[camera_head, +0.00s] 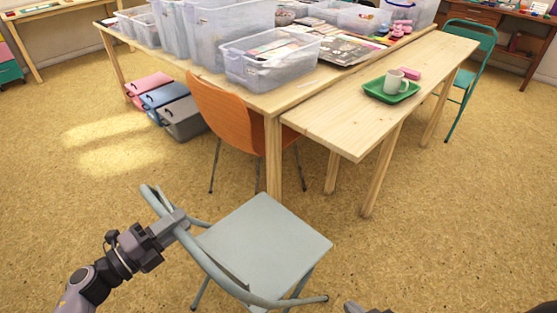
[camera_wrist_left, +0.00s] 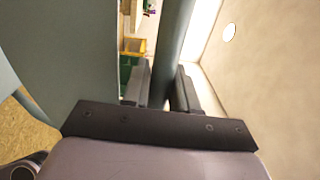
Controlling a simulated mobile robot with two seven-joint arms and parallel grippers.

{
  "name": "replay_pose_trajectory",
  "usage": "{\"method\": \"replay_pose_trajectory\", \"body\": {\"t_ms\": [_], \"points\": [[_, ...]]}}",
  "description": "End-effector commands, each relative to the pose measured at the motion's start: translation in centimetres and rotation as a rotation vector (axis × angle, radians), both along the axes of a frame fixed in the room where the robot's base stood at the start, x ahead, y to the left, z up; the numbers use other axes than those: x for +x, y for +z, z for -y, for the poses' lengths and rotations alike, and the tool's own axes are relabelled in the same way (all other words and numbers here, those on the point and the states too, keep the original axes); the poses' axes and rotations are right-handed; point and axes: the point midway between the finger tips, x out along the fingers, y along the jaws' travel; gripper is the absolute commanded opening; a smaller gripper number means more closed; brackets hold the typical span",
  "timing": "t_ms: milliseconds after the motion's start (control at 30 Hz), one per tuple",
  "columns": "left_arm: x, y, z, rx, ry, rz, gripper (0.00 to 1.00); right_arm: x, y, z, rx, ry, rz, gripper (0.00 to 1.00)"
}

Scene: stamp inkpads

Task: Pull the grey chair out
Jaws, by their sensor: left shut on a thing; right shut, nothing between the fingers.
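The grey chair (camera_head: 265,240) stands on the floor in front of the wooden table's near corner, its seat toward the table and its backrest toward me. No part of its seat shows under the tabletop. My left gripper (camera_head: 180,222) is shut on the chair's backrest frame at the left side. In the left wrist view, the chair's frame tube (camera_wrist_left: 172,50) runs between the two fingers (camera_wrist_left: 162,90), with a grey-green panel of the chair at the left. My right gripper (camera_head: 352,306) barely shows at the bottom edge, holding nothing; most of it is out of frame.
An orange chair (camera_head: 222,115) stands at the wooden table (camera_head: 262,100), just behind the grey chair. A lower bench (camera_head: 345,130) bears a green tray (camera_head: 378,96) with a mug (camera_head: 395,80). Storage boxes (camera_head: 183,118) lie at the left.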

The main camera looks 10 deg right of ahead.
Motion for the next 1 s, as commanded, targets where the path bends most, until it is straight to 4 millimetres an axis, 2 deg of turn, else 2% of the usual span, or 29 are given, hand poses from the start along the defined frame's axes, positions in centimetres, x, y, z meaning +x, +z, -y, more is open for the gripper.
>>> {"method": "replay_pose_trajectory", "body": {"t_ms": [33, 67, 100, 133, 600, 1000], "points": [[-0.6, -2.3, 0.3, 0.030, 0.002, -0.034, 0.00, 0.0, -0.2, 0.0, 0.000, 0.000, 0.000, 0.00], [-0.6, -2.3, 0.3, 0.030, 0.001, -0.035, 0.38, 0.0, -0.2, 0.0, 0.000, 0.000, 0.000, 0.00], [-0.6, -2.3, 0.3, 0.029, 0.001, -0.034, 0.51, 0.0, -0.3, 0.0, 0.000, 0.000, -0.001, 0.00], [-0.6, -2.3, 0.3, 0.028, 0.001, -0.034, 0.55, 0.0, -0.3, 0.0, 0.000, 0.000, -0.001, 0.00], [-0.7, -2.0, 0.1, 0.024, -0.001, -0.031, 0.55, 0.0, -0.1, 0.0, 0.000, 0.000, 0.000, 0.00], [-4.1, -1.7, -4.6, 0.023, 0.000, -0.028, 0.55, 0.0, 0.5, 0.0, 0.000, 0.000, 0.000, 0.00]]}}
